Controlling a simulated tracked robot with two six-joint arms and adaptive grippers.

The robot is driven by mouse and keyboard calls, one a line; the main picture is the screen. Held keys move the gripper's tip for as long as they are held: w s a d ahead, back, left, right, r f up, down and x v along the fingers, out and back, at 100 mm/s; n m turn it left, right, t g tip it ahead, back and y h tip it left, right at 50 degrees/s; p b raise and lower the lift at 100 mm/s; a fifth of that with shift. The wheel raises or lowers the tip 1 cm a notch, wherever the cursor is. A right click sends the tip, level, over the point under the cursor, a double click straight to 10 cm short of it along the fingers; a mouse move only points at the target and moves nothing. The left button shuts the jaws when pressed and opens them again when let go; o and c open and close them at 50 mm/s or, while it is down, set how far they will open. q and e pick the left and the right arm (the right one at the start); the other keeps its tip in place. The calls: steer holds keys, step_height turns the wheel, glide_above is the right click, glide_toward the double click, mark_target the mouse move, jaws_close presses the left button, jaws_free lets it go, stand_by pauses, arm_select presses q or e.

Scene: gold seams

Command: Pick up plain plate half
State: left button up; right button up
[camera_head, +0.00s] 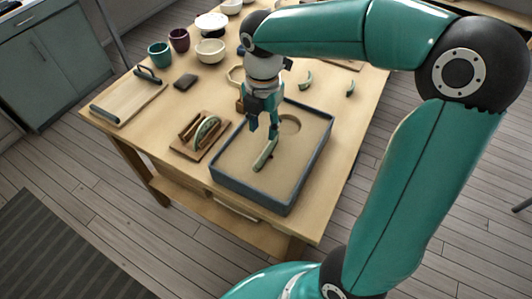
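My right gripper (264,127) points down over the sand tray (247,193), with its two fingers apart and nothing visible between them. A narrow green piece (264,156), which looks like a plate half on edge, is in the sand just below the fingertips. I cannot tell whether a fingertip touches it. Another green curved piece (207,131), with a pale edge, stands in a small wooden rack (188,151) left of the tray. I cannot tell from here which half is the plain one. My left gripper is not in view.
Two small green shards (305,80) (350,88) lie behind the tray. A wooden board (128,98), a dark block (185,82), a green cup (159,54), a purple cup (179,40) and pale bowls (210,52) are at the back left. The table's (340,150) right strip is clear.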

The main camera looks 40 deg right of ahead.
mark_target(267, 147)
step_height(267, 147, down, 4)
steer(key=shift+r, duration=0.25)
steer(key=f, duration=0.4)
steer(key=shift+s+d+f, duration=0.15)
steer(key=shift+s+d, duration=0.1)
steer(key=shift+s, duration=0.1)
steer(key=shift+f, duration=0.5)
steer(key=shift+f, duration=0.15)
jaws_close()
